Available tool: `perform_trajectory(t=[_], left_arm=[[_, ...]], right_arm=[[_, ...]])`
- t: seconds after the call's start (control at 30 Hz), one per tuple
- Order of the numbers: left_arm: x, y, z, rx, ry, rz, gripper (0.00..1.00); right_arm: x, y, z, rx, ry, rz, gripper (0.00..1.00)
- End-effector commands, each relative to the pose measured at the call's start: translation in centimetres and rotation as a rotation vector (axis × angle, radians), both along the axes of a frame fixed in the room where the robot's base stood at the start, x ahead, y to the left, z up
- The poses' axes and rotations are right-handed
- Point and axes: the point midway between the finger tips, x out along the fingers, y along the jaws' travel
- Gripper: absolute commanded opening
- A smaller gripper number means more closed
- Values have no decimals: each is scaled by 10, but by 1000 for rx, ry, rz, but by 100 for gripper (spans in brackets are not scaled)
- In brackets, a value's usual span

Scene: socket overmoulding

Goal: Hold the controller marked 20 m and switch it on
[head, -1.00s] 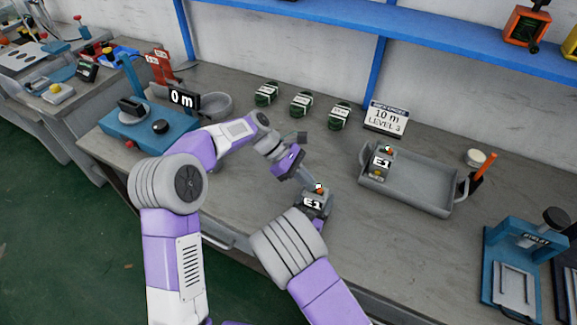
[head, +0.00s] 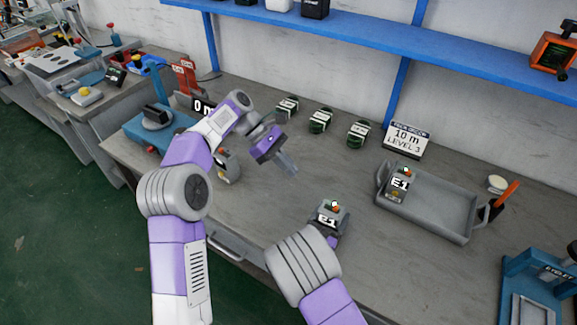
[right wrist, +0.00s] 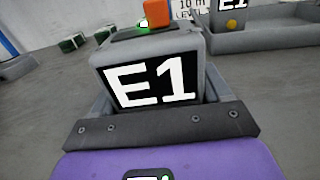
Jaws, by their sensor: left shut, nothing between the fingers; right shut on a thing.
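My right gripper (head: 324,238) is shut on a grey controller (head: 332,217) marked E1, held upright over the front of the bench. In the right wrist view this controller (right wrist: 150,72) fills the middle, with an orange block and a bright green spot on top. No 20 m mark is readable on it. My left gripper (head: 287,164) is shut and empty, apart from the controller, behind and left of it. A second E1 controller (head: 399,183) stands in the left end of a grey tray (head: 440,226).
A sign (head: 406,140) reading 10 m, LEVEL 3 stands behind the tray. Several dark green bundles (head: 320,121) line the bench's back. A blue fixture (head: 150,127) stands at left, another (head: 540,280) at right. A black sign (head: 200,106) is partly covered by my left arm.

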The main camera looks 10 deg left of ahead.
Motion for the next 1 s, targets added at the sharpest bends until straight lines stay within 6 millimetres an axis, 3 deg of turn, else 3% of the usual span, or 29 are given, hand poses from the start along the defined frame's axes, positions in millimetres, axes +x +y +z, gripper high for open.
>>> perform_trajectory(t=[0.17,0.2,0.33,0.67,1.0], left_arm=[[0,0,0,0,0,0,0],[0,0,0,0,0,0,0],[0,0,0,0,0,0,0],[0,0,0,0,-1,1,0],[0,0,0,0,-1,1,0]], right_arm=[[0,0,0,0,0,0,42],[0,0,0,0,0,0,80],[0,0,0,0,0,0,100],[-6,2,0,0,0,2,100],[-69,20,0,-2,1,5,100]])
